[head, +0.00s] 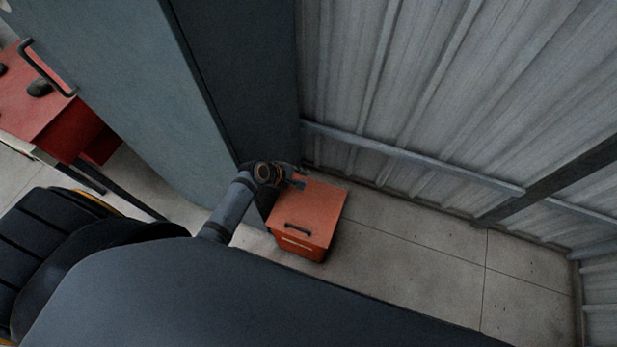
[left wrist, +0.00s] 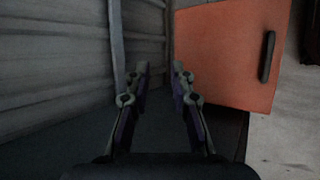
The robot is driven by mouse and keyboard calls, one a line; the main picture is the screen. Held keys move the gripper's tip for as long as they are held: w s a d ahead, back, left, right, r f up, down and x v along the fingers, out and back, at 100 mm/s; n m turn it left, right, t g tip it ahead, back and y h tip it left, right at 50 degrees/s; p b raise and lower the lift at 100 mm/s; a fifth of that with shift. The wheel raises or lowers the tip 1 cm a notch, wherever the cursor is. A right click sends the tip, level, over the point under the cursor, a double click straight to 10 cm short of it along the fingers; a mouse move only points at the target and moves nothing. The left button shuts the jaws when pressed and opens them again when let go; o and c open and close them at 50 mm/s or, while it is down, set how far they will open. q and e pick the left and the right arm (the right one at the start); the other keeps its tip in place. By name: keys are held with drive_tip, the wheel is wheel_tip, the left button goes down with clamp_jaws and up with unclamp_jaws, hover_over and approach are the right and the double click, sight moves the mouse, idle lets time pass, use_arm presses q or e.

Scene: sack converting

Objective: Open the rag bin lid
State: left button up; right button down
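The rag bin (head: 301,246) is an orange box on the floor against the grey cabinet and near the corrugated wall. Its flat orange lid (head: 312,203) looks closed, with a dark bar handle (head: 298,228) along the near edge. In the left wrist view the lid (left wrist: 222,60) is at the upper right, with its handle (left wrist: 267,57) at the far right. My left gripper (head: 299,181) is at the lid's back-left edge, away from the handle. In the left wrist view its fingers (left wrist: 160,70) are apart with nothing between them; the right fingertip overlaps the lid's edge. Contact cannot be told.
A tall grey-blue cabinet (head: 240,90) stands directly left of the bin. A corrugated metal wall (head: 440,90) with a horizontal rail runs behind it. A red cart (head: 45,110) is at the far left. The concrete floor (head: 430,250) right of the bin is clear.

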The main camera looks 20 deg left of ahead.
use_arm(q)
drive_tip(key=x, duration=0.4)
drive_tip(key=shift+w+f+b, duration=0.1)
drive_tip(key=shift+f+b, duration=0.1)
drive_tip(key=shift+b, duration=0.1)
clamp_jaws()
unclamp_jaws()
